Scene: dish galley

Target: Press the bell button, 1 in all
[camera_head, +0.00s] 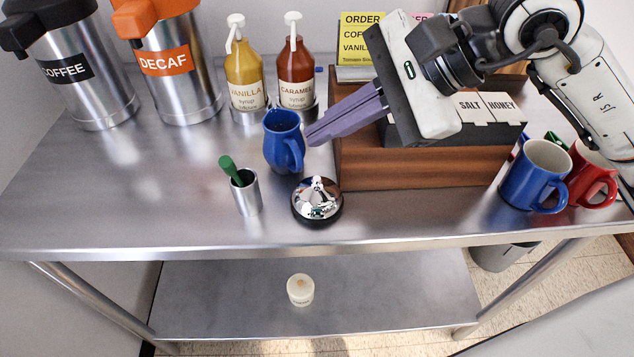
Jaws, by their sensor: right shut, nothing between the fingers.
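The bell (316,200) is a shiny chrome dome on a dark base, standing near the front edge of the steel counter. Its button (318,184) is the small knob on top, and nothing touches it. My right gripper (312,134) comes in from the upper right with its purple fingers shut and nothing between them. The fingertips are above and behind the bell in the picture, close to the right side of a blue mug. I cannot tell whether they touch the mug. My left gripper is not in view.
The blue mug (281,140) stands behind the bell. A metal cup (247,197) with a green-handled tool is left of it. A wooden box (420,170) stands right, then blue (533,180) and red (592,180) mugs. Syrup bottles and dispensers line the back. The left front counter is clear.

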